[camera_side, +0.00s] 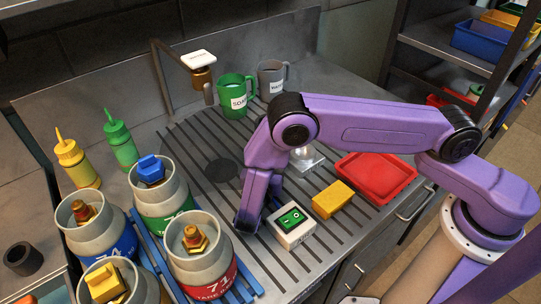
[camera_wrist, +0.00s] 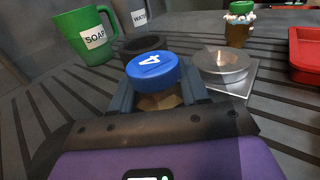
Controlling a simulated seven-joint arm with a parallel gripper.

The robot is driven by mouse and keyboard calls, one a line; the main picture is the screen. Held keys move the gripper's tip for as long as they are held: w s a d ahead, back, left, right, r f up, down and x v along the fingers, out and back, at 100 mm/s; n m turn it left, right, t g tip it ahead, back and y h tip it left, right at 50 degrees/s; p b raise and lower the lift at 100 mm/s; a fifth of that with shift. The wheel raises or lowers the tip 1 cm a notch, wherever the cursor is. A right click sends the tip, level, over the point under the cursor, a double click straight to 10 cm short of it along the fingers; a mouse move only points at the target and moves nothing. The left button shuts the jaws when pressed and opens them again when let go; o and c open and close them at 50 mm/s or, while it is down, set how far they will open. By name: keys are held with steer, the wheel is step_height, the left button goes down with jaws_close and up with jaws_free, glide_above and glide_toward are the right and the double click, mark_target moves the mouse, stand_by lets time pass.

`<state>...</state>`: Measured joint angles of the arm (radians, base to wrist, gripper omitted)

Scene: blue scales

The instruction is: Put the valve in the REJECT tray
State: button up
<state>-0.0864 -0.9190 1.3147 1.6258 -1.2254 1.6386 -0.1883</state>
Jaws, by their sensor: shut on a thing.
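My gripper (camera_wrist: 160,97) is shut on a valve with a round blue cap (camera_wrist: 151,66) marked 4 and a brass-coloured body below it. In the side view my gripper (camera_side: 247,222) points down over the ribbed counter, right of the canisters, and its own arm hides the held valve. A red tray (camera_side: 376,178) lies on the counter at the right; its edge also shows at the right of the wrist view (camera_wrist: 306,54). I see no REJECT label on it.
A metal scale (camera_side: 304,160) stands behind my gripper. A white box with a green switch (camera_side: 292,227) and a yellow block (camera_side: 333,199) lie between my gripper and the tray. Canisters (camera_side: 200,268) stand at left, a green SOAP mug (camera_side: 236,95) at the back.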

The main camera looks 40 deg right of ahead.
steer(key=shift+f, duration=0.1)
steer(key=o, duration=1.3)
steer(key=s+a, duration=0.1)
steer(key=a+r, duration=0.1)
steer(key=shift+s+a, duration=0.3)
steer(key=shift+s, duration=0.1)
step_height(320, 180, up, 5)
steer(key=shift+f, duration=0.1)
steer(key=shift+d+r, duration=0.1)
steer(key=shift+r, duration=0.65)
